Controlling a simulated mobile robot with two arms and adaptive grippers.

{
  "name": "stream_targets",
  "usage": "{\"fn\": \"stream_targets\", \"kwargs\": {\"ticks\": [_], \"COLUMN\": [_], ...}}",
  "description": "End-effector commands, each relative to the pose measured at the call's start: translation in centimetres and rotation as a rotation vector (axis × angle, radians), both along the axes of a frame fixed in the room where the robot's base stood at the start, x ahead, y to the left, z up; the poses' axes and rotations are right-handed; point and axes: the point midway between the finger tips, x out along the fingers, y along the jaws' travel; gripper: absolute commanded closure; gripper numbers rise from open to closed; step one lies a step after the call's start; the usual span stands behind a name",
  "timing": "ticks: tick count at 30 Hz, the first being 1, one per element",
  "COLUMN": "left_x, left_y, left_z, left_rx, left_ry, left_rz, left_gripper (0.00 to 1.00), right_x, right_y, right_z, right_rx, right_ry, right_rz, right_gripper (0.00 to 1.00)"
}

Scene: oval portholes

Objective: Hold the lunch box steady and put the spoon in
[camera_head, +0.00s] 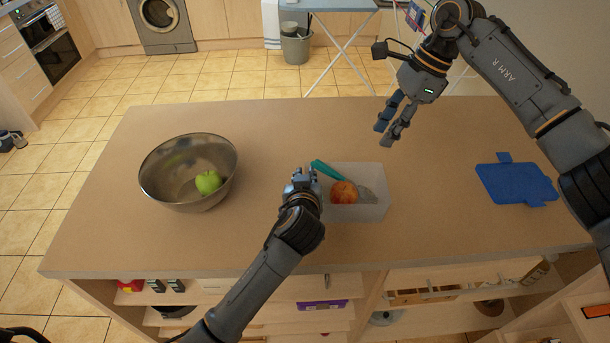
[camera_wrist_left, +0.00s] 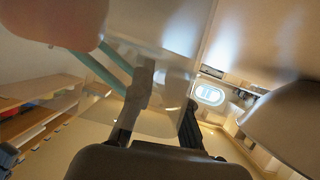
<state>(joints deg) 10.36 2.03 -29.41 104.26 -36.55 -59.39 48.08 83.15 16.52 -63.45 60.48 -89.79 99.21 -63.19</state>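The translucent white lunch box (camera_head: 376,211) stands on the table, with an orange-red fruit (camera_head: 343,192) and a grey speckled item (camera_head: 367,196) inside. The teal spoon (camera_head: 326,169) lies in the box's back-left corner, one end over the rim; its other end is hidden by the fruit. The spoon (camera_wrist_left: 103,72) and fruit (camera_wrist_left: 52,22) also show in the left wrist view. My left gripper (camera_head: 302,178) is at the box's left wall, its fingers (camera_wrist_left: 163,112) on either side of the wall. My right gripper (camera_head: 390,122) is open and empty, above and behind the box.
A metal bowl (camera_head: 160,185) with a green apple (camera_head: 208,182) stands on the left of the table (camera_head: 265,130). A blue lid (camera_head: 515,184) lies flat at the right. Table between box and lid is clear.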

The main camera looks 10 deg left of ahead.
Motion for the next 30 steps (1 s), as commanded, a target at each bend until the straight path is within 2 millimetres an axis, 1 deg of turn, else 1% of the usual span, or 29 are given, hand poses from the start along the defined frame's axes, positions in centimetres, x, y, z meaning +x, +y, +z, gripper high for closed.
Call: {"fn": "stream_targets", "kwargs": {"ticks": [10,14,17,24,27,30], "left_x": [-0.1,-1.0,-2.5,-7.3,-8.9,-10.0], "left_y": [0.0,-0.2,-0.5,-1.2,-1.4,-1.6], "left_z": [0.0,0.4,1.0,3.0,3.7,4.1], "left_rx": [0.0,-0.002,-0.004,-0.004,-0.002,-0.003], "left_ry": [0.0,-0.002,0.0,0.001,0.001,0.0], "left_rz": [0.0,-0.001,-0.001,-0.002,0.0,-0.001], "left_gripper": [0.68,0.68,0.68,0.68,0.68,0.68], "right_x": [0.0,0.0,0.0,0.0,0.0,0.0], "right_y": [0.0,0.0,0.0,0.0,0.0,0.0], "right_z": [0.0,0.0,0.0,0.0,0.0,0.0], "right_rx": [0.0,0.0,0.0,0.0,0.0,0.0], "right_ry": [0.0,0.0,0.0,0.0,0.0,0.0], "right_rz": [0.0,0.0,0.0,0.0,0.0,0.0], "right_gripper": [0.68,0.68,0.68,0.68,0.68,0.68]}}
